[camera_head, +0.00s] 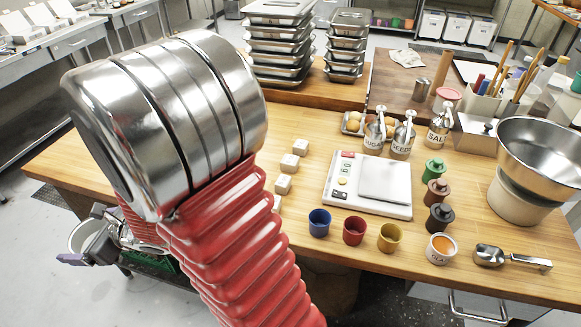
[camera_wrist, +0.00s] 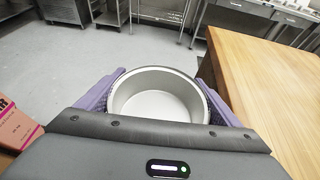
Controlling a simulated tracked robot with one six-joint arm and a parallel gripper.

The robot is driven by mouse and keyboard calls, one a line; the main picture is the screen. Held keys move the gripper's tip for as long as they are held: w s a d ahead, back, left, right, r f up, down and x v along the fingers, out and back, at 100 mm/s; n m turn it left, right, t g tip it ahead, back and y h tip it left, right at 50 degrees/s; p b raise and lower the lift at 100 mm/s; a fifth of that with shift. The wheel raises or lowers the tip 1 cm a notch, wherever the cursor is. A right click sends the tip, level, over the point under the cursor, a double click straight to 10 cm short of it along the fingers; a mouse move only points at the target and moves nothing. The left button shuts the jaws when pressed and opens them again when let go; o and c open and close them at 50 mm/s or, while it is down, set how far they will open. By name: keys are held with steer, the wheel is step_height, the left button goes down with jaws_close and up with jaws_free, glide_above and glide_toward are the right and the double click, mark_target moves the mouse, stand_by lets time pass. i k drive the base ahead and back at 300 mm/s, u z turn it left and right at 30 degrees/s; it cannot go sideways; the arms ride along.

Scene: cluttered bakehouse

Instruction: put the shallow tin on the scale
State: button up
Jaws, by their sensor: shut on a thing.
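The shallow tin (camera_wrist: 157,104) is a round, empty, silver-grey pan. In the wrist view it sits between the purple fingers of my gripper (camera_wrist: 160,88), which is shut on it, its open side facing the camera. In the head view the tin (camera_head: 80,237) shows at the lower left, partly hidden behind my arm, with my gripper (camera_head: 92,243) beside it, off the table's left side. The scale (camera_head: 341,197) is white with a pale square plate and a small display. It stands on the wooden table, right of my arm, and its plate is bare.
Blue (camera_head: 319,223), red (camera_head: 355,231) and yellow (camera_head: 391,238) cups stand before the scale. Dark, brown and green bottles (camera_head: 435,168) stand to its right, labelled jars (camera_head: 403,138) behind. Small white blocks (camera_head: 289,163) lie to its left. The wooden table (camera_wrist: 262,85) edge is right of my gripper.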

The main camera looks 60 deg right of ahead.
mark_target(386, 183)
steer(key=u, duration=0.05)
steer(key=k, duration=0.9)
steer(key=u, duration=0.85)
steer(key=i, duration=0.5)
steer(key=z, duration=1.45)
